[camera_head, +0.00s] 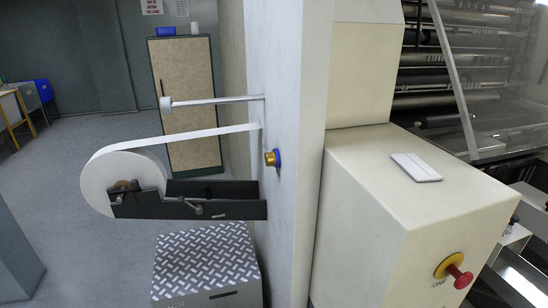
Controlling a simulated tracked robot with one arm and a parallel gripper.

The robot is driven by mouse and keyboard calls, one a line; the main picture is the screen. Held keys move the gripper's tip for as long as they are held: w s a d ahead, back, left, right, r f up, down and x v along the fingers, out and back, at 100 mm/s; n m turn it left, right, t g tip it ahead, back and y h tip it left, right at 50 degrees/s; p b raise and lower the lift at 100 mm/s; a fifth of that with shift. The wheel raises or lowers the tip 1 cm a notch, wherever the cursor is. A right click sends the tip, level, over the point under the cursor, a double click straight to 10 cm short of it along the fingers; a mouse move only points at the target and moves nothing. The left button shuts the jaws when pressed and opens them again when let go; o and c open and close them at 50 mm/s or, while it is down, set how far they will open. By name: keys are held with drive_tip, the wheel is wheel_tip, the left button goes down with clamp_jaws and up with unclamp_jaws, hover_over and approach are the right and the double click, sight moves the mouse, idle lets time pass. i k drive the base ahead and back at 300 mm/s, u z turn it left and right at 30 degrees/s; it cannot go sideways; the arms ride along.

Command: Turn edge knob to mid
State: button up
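My gripper is not in view.
A tread-plate step box (207,258) stands below. Open floor lies at left.

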sight(269, 159)
drive_tip(key=z, duration=0.1)
drive_tip(key=i, duration=1.25)
drive_tip(key=u, duration=0.7)
drive_tip(key=i, duration=0.6)
drive_tip(key=u, duration=0.45)
